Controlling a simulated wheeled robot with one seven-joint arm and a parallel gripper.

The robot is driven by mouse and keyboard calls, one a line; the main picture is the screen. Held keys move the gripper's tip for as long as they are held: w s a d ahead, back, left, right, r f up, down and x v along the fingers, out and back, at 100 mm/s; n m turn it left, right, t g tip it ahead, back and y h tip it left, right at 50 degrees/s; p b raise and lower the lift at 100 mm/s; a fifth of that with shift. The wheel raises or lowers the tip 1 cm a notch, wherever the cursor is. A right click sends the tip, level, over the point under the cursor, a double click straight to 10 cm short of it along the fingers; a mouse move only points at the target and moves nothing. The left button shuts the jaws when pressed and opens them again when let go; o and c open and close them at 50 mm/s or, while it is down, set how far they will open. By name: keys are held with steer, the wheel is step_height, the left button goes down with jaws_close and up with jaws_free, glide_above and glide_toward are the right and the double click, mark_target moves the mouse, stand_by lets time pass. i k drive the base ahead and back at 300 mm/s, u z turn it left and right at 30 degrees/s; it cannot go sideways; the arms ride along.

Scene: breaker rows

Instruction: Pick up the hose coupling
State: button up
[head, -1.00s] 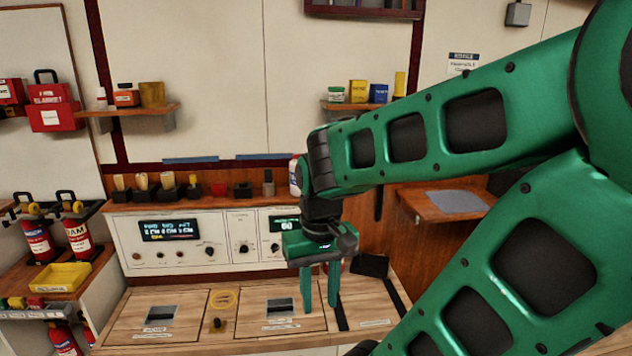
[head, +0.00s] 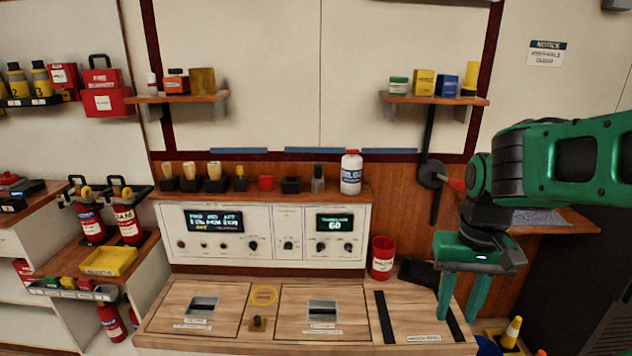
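I cannot pick out the hose coupling with certainty in the head view. Several small red, yellow and green pieces sit along the left shelf edge (head: 70,284), too small to name. My gripper (head: 461,316) is green, points down and is open, with its two fingers apart and nothing visible between them. It hangs at the right end of the wooden bench (head: 255,337), far to the right of those small pieces.
A red cup (head: 382,258) and a dark tray (head: 418,272) stand near my gripper. A white bottle (head: 351,173) stands on the ledge above the control panel (head: 265,232). A yellow tray (head: 108,261) and red extinguishers (head: 127,224) are at left. A small yellow cone (head: 512,332) is low at right.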

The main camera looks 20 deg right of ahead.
mark_target(317, 176)
steer(key=z, duration=0.1)
steer(key=i, duration=1)
steer(key=u, duration=0.1)
